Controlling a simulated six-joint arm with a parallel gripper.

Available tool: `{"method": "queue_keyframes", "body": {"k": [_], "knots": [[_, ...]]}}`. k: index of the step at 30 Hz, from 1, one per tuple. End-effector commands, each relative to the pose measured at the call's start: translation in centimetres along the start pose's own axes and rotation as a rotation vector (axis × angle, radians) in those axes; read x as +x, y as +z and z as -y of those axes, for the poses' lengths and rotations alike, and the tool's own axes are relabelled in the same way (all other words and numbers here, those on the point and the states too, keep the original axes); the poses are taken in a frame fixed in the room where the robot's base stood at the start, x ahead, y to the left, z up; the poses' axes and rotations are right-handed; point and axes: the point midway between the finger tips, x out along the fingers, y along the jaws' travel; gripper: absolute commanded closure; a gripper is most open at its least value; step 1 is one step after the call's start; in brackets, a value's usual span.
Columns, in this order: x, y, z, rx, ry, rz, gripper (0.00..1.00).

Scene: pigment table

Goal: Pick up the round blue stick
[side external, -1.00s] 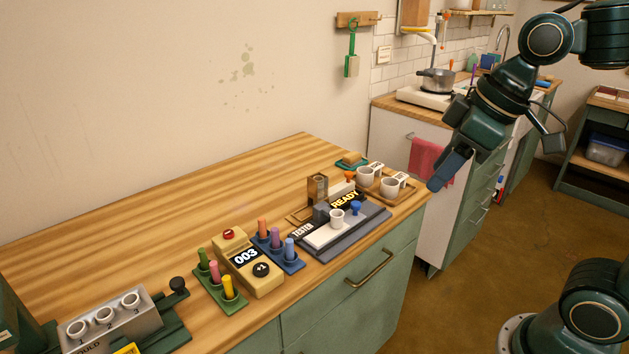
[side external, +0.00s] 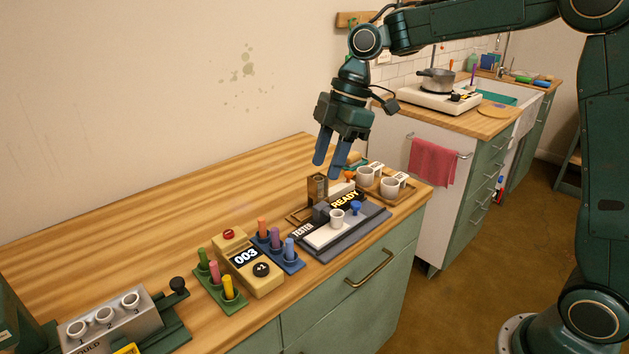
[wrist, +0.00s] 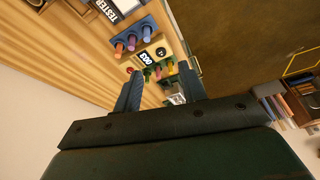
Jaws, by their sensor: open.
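The round blue stick (side external: 290,249) stands upright in a dark blue holder (side external: 296,267) on the wooden table, beside a purple stick (side external: 276,238) and an orange stick (side external: 262,227). In the wrist view the blue stick (wrist: 146,30) is near the top, with the holder's other sticks to its left. My gripper (side external: 331,168) is open and empty, fingers pointing down above the far part of the table, behind and to the right of the blue stick and well above it. In the wrist view my gripper's two fingers (wrist: 160,80) are spread apart.
A beige device reading 003 (side external: 250,265) stands beside the holder. A green holder (side external: 220,292) carries green, pink and yellow sticks. The tester (side external: 340,236) and a tray with white cups (side external: 380,185) stand to the right. The table's back left (side external: 180,225) is clear.

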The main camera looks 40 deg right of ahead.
Motion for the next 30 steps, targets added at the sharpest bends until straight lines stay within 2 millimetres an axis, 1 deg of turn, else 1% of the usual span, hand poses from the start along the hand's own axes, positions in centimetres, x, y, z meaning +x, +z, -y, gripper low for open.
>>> {"method": "queue_keyframes", "body": {"k": [1, 7, 12, 15, 19, 26, 30], "knots": [[0.9, 0.0, -0.9, -0.038, -0.02, -0.003, 0.59], [4.2, -0.1, -3.7, -0.213, -0.088, -0.028, 0.59], [6.6, 0.1, -5.3, -0.332, -0.134, -0.049, 0.59], [7.6, 0.2, -5.8, -0.378, -0.149, -0.059, 0.59], [8.2, 0.2, -6.2, -0.409, -0.159, -0.067, 0.59], [8.3, 0.2, -6.2, -0.414, -0.16, -0.068, 0.59], [9.1, 0.1, -6.0, -0.413, -0.161, -0.069, 0.59]]}}
